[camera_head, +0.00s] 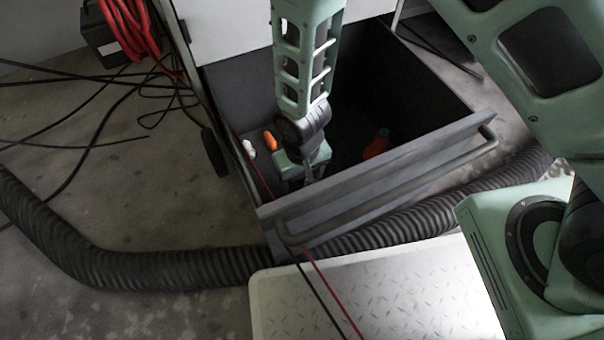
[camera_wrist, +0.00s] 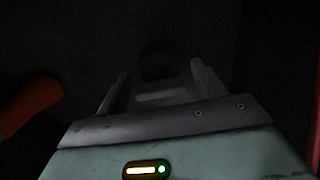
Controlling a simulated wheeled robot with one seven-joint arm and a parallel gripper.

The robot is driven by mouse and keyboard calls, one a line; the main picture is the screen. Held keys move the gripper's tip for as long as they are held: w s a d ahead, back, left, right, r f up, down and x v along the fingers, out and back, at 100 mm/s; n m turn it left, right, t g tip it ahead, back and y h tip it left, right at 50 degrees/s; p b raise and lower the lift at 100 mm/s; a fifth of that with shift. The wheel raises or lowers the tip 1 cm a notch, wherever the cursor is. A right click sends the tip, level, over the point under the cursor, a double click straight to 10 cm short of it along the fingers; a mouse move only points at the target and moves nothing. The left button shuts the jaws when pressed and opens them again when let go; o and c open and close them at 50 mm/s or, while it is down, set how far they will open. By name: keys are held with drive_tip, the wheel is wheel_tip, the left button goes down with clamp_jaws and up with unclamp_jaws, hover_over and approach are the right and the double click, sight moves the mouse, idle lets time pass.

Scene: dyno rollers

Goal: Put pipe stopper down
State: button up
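My gripper (camera_head: 308,174) reaches down into the open dark drawer (camera_head: 373,178), near its front wall. In the wrist view my gripper (camera_wrist: 160,70) has its two fingers spread apart, with a clear gap between them. A dark rounded shape (camera_wrist: 158,57) shows faintly beyond the gap, apart from both fingers. It may be the pipe stopper, but the picture is too dark to tell. An orange object (camera_head: 376,143) lies in the drawer to the right of my gripper. An orange thing also shows at the left of the wrist view (camera_wrist: 30,102).
A smaller orange item (camera_head: 270,141) and a white item (camera_head: 249,149) are at the drawer's left side. A thick ribbed hose (camera_head: 150,266) runs under the drawer front. A metal tread plate (camera_head: 390,290) stands in front. Black cables (camera_head: 90,130) lie at left.

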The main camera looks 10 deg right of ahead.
wheel_tip(320, 180, up, 11)
drive_tip(key=p, duration=0.7)
drive_tip(key=s+d+r+n+y+p, duration=0.1)
drive_tip(key=s+r, duration=0.1)
drive_tip(key=r, duration=0.6)
drive_tip(key=s+d+r+n, duration=0.1)
drive_tip(key=s+r, duration=0.1)
drive_tip(key=r, duration=0.7)
drive_tip(key=s+d+r+n, duration=0.2)
drive_tip(key=s+d+r, duration=0.4)
drive_tip(key=r, duration=0.3)
drive_tip(key=shift+s, duration=0.65)
drive_tip(key=shift+d+r, duration=0.1)
